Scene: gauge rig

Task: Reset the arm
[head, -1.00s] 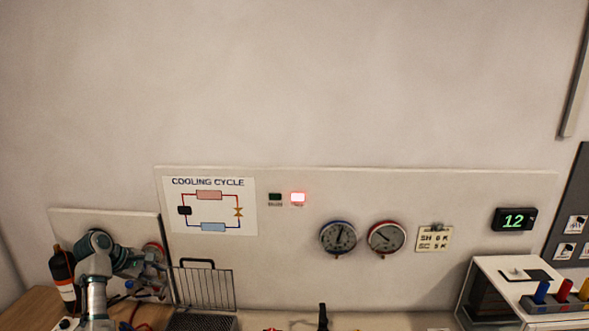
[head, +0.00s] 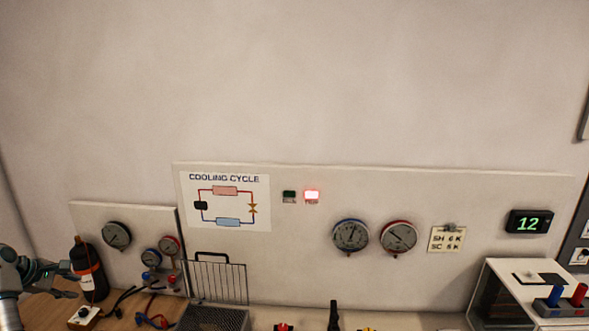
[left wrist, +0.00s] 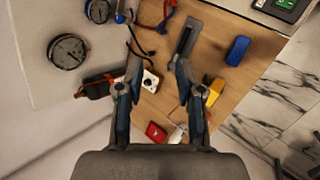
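My left arm comes in at the lower left of the head view. Its gripper (head: 70,281) is left of the dark bottle with the orange band (head: 91,272), above the wooden bench (head: 45,311). In the left wrist view the left gripper (left wrist: 160,76) is open, with nothing between its fingers. Beyond the fingertips are the small white box with a black knob (left wrist: 150,81) and the wooden bench. My right gripper is in neither view.
Gauges and a manifold (head: 165,260) are on the small panel behind the bench. A wire rack (head: 217,281) stands right of it. The wrist view shows a blue block (left wrist: 237,50), a yellow item (left wrist: 213,92) and a red item (left wrist: 156,132) on the bench.

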